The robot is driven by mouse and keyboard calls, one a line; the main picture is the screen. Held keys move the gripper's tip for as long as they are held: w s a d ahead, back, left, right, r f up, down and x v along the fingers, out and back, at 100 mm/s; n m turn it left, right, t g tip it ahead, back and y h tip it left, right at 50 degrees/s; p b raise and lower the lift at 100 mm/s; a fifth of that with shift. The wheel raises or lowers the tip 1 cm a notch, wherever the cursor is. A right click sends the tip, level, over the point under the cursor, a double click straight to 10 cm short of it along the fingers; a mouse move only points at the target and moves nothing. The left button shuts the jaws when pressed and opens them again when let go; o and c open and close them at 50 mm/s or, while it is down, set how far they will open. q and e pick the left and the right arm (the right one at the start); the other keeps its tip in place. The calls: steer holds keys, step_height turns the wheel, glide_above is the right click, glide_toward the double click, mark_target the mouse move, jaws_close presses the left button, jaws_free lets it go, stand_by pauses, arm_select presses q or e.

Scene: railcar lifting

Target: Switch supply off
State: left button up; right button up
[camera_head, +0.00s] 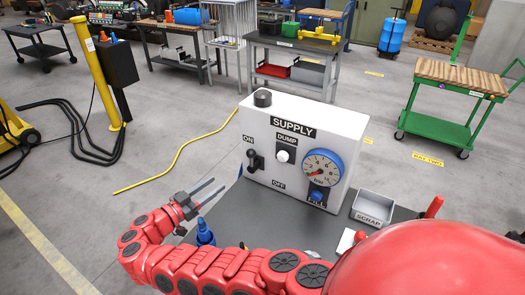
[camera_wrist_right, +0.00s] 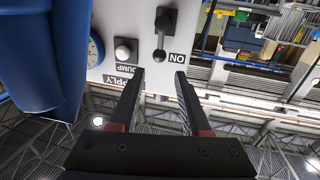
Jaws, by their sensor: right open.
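The white supply box (camera_head: 300,150) stands on the dark table, with a black lever switch (camera_head: 256,161) at its left, between the labels ON and OFF. The lever also shows in the right wrist view (camera_wrist_right: 161,45), upside down, with its handle toward the ON label (camera_wrist_right: 178,57). My right gripper (camera_head: 219,184) is open and empty, left of the box and apart from the lever. In the wrist view its fingers (camera_wrist_right: 159,76) point toward the panel, with the lever handle beyond the gap. My left gripper is not in view.
The panel also has a white DUMP button (camera_head: 282,156), a gauge (camera_head: 322,174) and a blue FILL knob (camera_head: 318,194). A blue-topped object (camera_head: 204,233) stands close to my right gripper. A grey scrap tray (camera_head: 373,207) sits right of the box.

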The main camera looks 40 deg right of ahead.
steer(key=p, duration=0.3)
glide_toward(251, 157)
steer(key=f, duration=0.1)
steer(key=w+d, duration=0.1)
steer(key=d, duration=0.2)
steer(key=w+d, duration=0.1)
steer(key=d, duration=0.2)
steer(key=w+d+f, duration=0.1)
steer(key=d, duration=0.2)
steer(key=shift+d+p, duration=0.35)
steer(key=shift+p, duration=0.05)
steer(key=shift+w+d, duration=0.15)
steer(key=shift+d, duration=0.45)
jaws_close()
